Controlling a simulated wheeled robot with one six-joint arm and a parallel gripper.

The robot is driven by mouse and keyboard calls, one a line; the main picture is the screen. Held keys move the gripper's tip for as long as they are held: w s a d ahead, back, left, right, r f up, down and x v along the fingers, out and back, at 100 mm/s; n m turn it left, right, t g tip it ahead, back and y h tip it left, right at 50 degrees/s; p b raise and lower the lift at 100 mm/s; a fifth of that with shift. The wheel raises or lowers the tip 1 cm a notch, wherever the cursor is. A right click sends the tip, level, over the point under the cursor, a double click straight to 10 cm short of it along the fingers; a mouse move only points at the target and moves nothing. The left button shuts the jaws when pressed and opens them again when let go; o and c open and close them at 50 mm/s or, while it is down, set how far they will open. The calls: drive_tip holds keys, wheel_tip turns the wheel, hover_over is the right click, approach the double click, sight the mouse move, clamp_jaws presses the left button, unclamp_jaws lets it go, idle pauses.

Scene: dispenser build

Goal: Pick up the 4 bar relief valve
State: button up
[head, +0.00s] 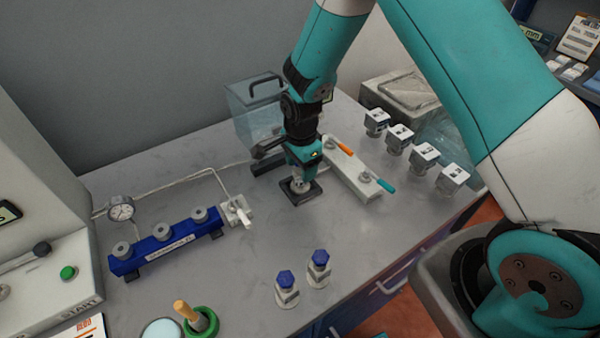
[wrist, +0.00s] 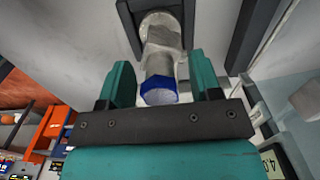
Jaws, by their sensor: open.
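My gripper (head: 301,176) points down over a small black stand (head: 313,193) near the middle of the bench. In the wrist view its two teal fingers (wrist: 159,76) are open, one on each side of a metal valve with a blue hexagonal cap (wrist: 159,91). A gap shows between the valve and each finger. The valve's foot is at a black holder (wrist: 129,19). In the head view my gripper hides most of this valve. Two more blue-capped valves, one left (head: 287,291) and one right (head: 318,268), stand upright at the bench front. No pressure marking is readable on any valve.
A white block with orange and teal handles (head: 352,172) stands close right of my gripper. Several square-topped fittings (head: 424,156) stand farther right. A clear box (head: 250,105) is behind. A blue manifold (head: 165,243) lies left. Bench between manifold and front valves is clear.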

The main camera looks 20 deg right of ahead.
drive_tip(key=shift+c, duration=0.2)
clamp_jaws()
